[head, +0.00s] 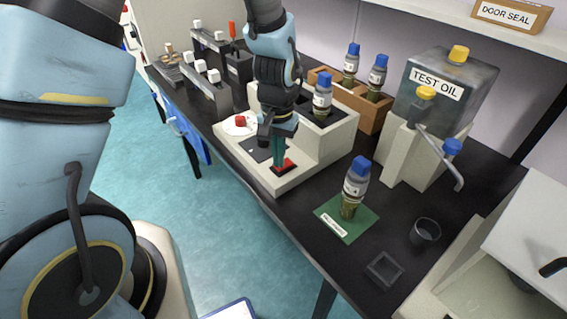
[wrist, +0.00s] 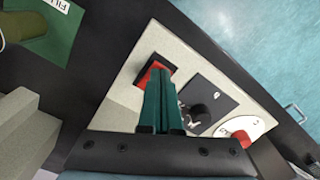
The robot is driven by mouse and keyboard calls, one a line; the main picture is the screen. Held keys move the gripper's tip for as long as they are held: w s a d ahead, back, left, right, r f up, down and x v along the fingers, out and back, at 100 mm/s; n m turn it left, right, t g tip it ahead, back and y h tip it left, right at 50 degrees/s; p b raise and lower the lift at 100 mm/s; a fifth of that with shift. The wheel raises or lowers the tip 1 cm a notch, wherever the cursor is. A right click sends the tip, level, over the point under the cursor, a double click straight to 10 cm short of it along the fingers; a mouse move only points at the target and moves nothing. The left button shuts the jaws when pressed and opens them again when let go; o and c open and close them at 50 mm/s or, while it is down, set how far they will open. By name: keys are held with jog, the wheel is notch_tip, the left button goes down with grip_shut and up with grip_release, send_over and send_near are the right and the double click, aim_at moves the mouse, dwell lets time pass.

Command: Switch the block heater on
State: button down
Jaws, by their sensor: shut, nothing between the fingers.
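The block heater (head: 318,152) is a beige box on the black bench, with a low sloping front panel. A red rocker switch (head: 290,167) in a black frame is at the near end of that panel. The switch also shows in the wrist view (wrist: 143,78), partly covered by my fingers. My gripper (head: 279,171) points down at the switch with its green fingers shut and empty. The fingertips are at or just above the switch; I cannot tell whether they touch it. My fingers hide part of the rocker, so its position is unclear.
The panel also has a black plate with a knob (wrist: 203,114) and a white dial with a red knob (head: 240,121). A blue-capped bottle (head: 322,98) stands in the heater. Another bottle (head: 355,185) stands on a green mat (head: 330,224). A test oil tank (head: 440,95) is behind.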

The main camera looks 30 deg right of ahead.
jog(key=shift+f, duration=0.2)
jog(key=shift+r, duration=0.1)
jog(key=shift+r+p, duration=2.8)
jog(key=shift+r, duration=0.7)
jog(key=w+a+r+n, duration=0.2)
jog(key=a+r+n, duration=0.1)
jog(key=a, duration=0.7)
jog(key=w+a+r+n+t+b, duration=0.1)
jog(key=a+r, duration=0.3)
jog(key=a, duration=0.6)
jog(key=w+a+r+n, duration=0.3)
jog(key=a+n, duration=0.1)
jog(key=a, duration=0.5)
jog(key=shift+w+a+r+n+t+b, duration=0.15)
jog(key=shift+a+r+n+t+b, duration=0.15)
jog(key=shift+a+r+b, duration=0.1)
